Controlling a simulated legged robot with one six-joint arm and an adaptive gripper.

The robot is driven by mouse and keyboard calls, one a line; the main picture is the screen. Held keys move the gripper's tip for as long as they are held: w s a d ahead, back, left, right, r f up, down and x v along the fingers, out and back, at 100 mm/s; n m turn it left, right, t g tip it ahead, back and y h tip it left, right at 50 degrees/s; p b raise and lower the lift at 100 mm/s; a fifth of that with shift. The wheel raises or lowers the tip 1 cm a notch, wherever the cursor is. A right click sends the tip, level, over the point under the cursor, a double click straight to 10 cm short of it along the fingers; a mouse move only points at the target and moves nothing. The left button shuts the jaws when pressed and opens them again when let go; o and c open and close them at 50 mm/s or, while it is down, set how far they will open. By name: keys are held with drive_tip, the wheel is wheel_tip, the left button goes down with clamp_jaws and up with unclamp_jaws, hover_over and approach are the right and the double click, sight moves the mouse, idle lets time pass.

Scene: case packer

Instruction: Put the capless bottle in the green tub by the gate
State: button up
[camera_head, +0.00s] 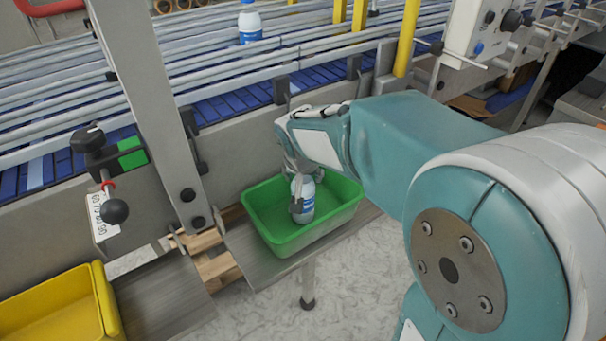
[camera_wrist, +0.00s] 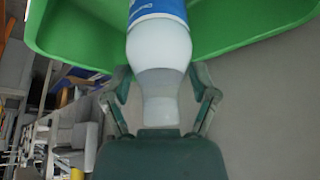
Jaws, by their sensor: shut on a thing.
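A white bottle with a blue label (camera_head: 306,207) hangs upright in my gripper (camera_head: 300,185), over and partly inside the green tub (camera_head: 335,219). My gripper is shut around the bottle's upper part. In the wrist view the bottle's pale neck and shoulder (camera_wrist: 162,60) lie between the two fingers of my gripper (camera_wrist: 160,84). The green tub's wall (camera_wrist: 85,35) shows beyond the bottle. The mouth is close to the palm, and no coloured cap shows. I cannot tell whether the bottle's base touches the tub floor.
The tub stands on a grey shelf (camera_head: 262,265) beside the conveyor. A grey upright post (camera_head: 160,110) with knobs stands left of it. A yellow tub (camera_head: 60,310) is at the lower left. Another blue-labelled bottle (camera_head: 250,24) stands on the conveyor (camera_head: 210,108) behind the rails.

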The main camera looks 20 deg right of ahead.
drive_tip(key=shift+f, duration=0.1)
drive_tip(key=o, duration=1.2)
drive_tip(key=v, duration=1.1)
drive_tip(key=s+d+f+n+t+y, duration=0.1)
drive_tip(key=s+f+n, duration=0.2)
drive_tip(key=s, duration=1.4)
drive_tip(key=shift+n+y, duration=0.4)
drive_tip(key=shift+n, duration=0.2)
drive_tip(key=shift+w, duration=0.1)
